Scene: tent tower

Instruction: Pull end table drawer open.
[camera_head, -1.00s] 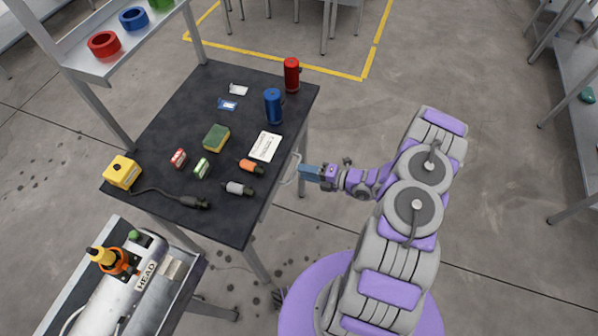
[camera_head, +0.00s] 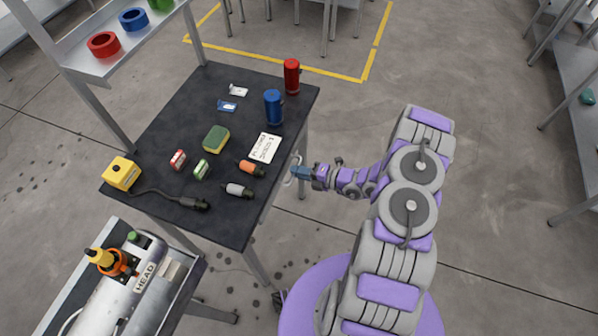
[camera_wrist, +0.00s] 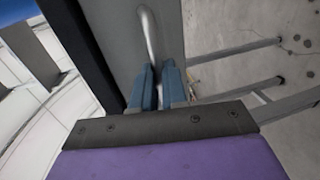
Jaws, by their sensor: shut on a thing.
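The end table (camera_head: 225,222) has a dark top and grey metal legs. In the head view, a light curved handle (camera_head: 290,176) sticks out from its right side. In the wrist view, the silver handle (camera_wrist: 149,32) runs along a grey drawer front (camera_wrist: 112,45) and down between the blue fingers. My gripper (camera_head: 299,173) is at the handle beside the table's right edge. It also shows in the wrist view (camera_wrist: 161,88), its fingers shut on the handle. The drawer front looks flush under the tabletop. The drawer's inside is hidden.
On the tabletop stand a blue cylinder (camera_head: 273,107), a red cylinder (camera_head: 291,75), a sponge (camera_head: 216,139) and several small items. A cart with a tank (camera_head: 120,285) is at lower left. The floor right of the table is mostly clear.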

